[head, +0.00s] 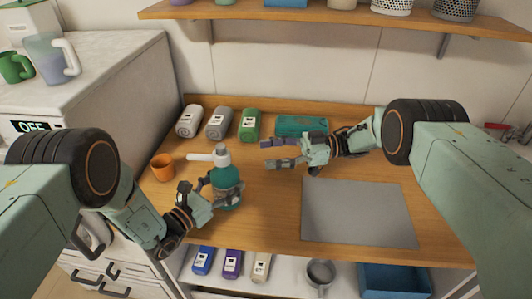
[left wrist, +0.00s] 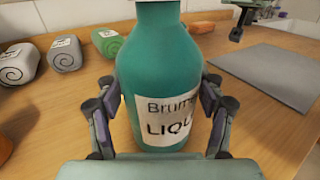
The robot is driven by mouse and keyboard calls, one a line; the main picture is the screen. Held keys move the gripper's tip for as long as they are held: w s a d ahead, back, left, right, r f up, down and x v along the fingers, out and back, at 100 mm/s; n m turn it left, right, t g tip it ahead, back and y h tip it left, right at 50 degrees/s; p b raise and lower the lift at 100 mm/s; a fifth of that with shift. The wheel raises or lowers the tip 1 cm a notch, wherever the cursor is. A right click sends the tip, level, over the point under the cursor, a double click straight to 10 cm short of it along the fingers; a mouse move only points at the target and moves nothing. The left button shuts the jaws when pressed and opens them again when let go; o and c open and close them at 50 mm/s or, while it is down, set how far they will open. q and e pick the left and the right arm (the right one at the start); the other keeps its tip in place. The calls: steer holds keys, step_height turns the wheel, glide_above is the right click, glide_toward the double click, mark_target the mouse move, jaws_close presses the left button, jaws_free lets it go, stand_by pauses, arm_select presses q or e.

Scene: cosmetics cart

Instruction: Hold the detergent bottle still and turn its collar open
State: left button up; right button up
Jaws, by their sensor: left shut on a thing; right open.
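The detergent bottle (head: 226,184) is teal with a white label and stands upright on the wooden cart top. Its white collar and pump nozzle (head: 221,156) sit on top, with the nozzle pointing left in the head view. My left gripper (head: 222,192) is shut around the bottle's body. In the left wrist view, the bottle (left wrist: 166,60) fills the middle between both fingers, and its collar is out of frame above. My right gripper (head: 276,152) is open and empty, to the right of the bottle and apart from it, its fingers pointing left.
An orange cup (head: 162,166) stands left of the bottle. A flat grey mat (head: 358,212) lies at right. A shelf (head: 340,15) runs above; the wood in front of the bottle is clear.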

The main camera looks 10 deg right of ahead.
arm_select(q)
steer(key=o, duration=1.8)
steer(key=v, duration=1.2)
